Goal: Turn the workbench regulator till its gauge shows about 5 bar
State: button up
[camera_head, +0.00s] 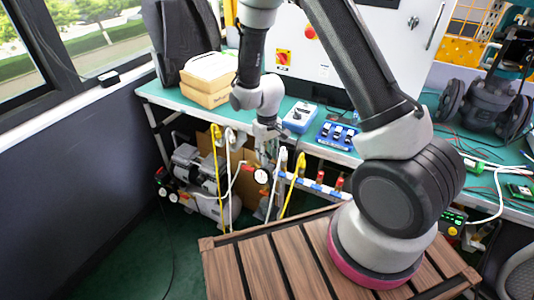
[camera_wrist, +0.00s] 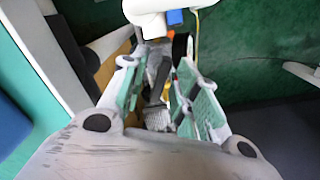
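The workbench regulator's small round white gauge (camera_head: 262,176) is at the left end of a pipe manifold (camera_head: 322,188) under the bench's front edge. Its needle is too small to read. My gripper (camera_head: 266,150) points down just above the gauge, in front of the bench edge. In the wrist view, my gripper (camera_wrist: 157,63) has its green-padded fingers apart, with a gap between them. A black part and an orange bit show by the fingertips; I cannot tell whether either is the regulator knob. No contact can be made out.
The manifold has several red-topped fittings, with white and yellow hoses (camera_head: 294,184) hanging close to my gripper. A compressor (camera_head: 196,178) stands under the bench. The green benchtop (camera_head: 180,97) carries boxes, a blue meter (camera_head: 299,118) and a blue rack (camera_head: 338,134).

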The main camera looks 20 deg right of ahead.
aim_at(267, 153)
notch_tip(267, 153, up, 12)
dwell(0.5)
jog(key=s+d+r+m+t, duration=0.1)
jog(key=s+d+r+t, duration=0.1)
jog(key=s+d+r, duration=0.5)
jog(key=s+d+r+m+t, duration=0.2)
jog(key=s+d+r, duration=0.6)
jog(key=s+r, duration=0.9)
jog(key=shift+r+m, duration=0.25)
jog(key=shift+m, duration=0.05)
dwell(1.2)
